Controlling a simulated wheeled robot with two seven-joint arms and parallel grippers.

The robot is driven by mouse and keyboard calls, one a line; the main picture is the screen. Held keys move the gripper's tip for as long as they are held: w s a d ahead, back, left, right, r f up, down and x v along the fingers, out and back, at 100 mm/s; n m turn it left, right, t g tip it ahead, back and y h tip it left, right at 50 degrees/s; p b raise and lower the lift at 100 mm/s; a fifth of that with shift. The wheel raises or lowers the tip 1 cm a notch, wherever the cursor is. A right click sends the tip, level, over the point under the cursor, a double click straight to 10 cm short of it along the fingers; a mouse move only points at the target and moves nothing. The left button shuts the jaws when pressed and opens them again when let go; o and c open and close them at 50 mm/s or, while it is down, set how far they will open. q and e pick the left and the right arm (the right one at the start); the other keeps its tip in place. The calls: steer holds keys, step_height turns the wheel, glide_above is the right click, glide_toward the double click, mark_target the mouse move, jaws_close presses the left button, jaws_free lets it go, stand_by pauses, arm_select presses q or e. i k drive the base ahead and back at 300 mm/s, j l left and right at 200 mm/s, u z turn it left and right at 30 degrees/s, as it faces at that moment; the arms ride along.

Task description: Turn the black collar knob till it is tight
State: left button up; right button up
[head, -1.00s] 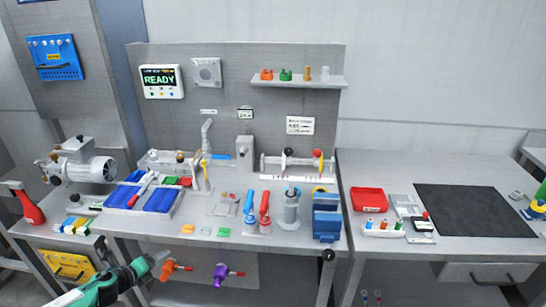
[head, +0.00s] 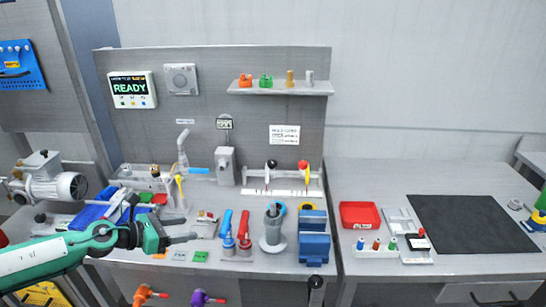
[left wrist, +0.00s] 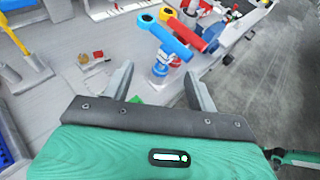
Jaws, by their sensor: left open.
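I cannot tell for sure which black part is the collar knob. A dark round knob (head: 316,282) shows at the bench's front edge, below the blue blocks. Another black knob (head: 272,163) tops a lever on the rear rack. A grey cylindrical stand (head: 273,232) with a dark part at its top stands right of the red-handled tool. My left gripper (head: 192,237) is over the bench's front left of these, apart from them. In the left wrist view its jaws (left wrist: 162,86) are open and empty, near the blue-handled tool.
Blue-handled (head: 228,235) and red-handled (head: 244,235) tools stand close beside my left gripper. Blue blocks (head: 314,248) stand to the right. The shelf (head: 285,90) is high behind. A red tray (head: 360,215) and bare black mat (head: 475,222) lie on the right bench.

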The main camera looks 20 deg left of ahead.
mark_target(272, 164)
steer(key=i, duration=1.15)
